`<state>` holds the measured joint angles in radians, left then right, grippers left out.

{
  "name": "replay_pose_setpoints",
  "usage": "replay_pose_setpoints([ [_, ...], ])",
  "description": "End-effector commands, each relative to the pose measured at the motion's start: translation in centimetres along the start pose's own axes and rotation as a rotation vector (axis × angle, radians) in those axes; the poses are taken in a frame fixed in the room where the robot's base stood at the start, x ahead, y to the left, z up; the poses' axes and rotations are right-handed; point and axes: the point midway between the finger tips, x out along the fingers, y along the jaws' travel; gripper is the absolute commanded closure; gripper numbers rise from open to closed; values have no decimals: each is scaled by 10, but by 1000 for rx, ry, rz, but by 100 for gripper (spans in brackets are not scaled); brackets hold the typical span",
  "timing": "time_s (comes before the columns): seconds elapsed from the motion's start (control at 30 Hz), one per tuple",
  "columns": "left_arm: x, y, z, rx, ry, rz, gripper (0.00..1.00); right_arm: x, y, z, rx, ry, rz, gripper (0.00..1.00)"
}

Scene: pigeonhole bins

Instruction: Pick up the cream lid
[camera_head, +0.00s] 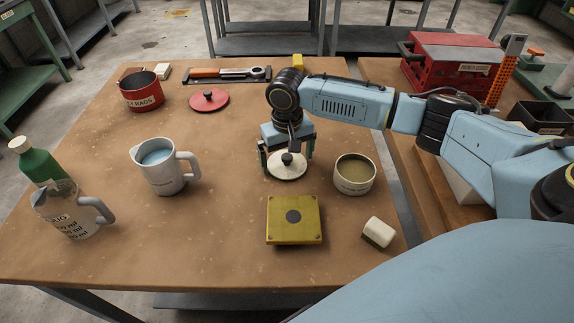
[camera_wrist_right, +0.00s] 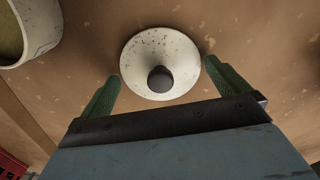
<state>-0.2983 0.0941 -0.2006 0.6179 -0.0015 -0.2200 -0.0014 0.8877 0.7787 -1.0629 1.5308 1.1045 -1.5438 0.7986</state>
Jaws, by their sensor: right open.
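The cream lid (camera_head: 287,170) is a round speckled disc with a dark round knob, lying flat on the wooden table. My right gripper (camera_head: 287,162) is above it with the jaws open, one finger to each side of the knob. In the right wrist view the lid (camera_wrist_right: 148,78) lies just beyond and between the two green fingertips of the right gripper (camera_wrist_right: 160,78), with its knob nearest me. The fingers do not grip it. My left gripper is not in view.
A cream pot (camera_head: 355,175) stands open just right of the lid. A grey jug (camera_head: 165,177) stands left; a red lid (camera_head: 209,100) lies behind.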

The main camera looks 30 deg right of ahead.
Motion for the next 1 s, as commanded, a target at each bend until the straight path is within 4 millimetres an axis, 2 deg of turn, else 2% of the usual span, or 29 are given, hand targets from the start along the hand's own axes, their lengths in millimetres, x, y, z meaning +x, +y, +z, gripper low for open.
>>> replay_pose_setpoints([
  [0.1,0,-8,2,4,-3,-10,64,3,0,0,0,1,-1,0],
  [0.23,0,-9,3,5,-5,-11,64,2,0,0,0,1,-1,0],
  [0.57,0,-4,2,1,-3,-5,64,2,0,0,0,1,-1,41],
  [0.83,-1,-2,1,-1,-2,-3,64,-2,0,0,0,1,-1,41],
  [1.0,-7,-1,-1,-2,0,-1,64,-28,0,-1,-1,3,-3,41],
])
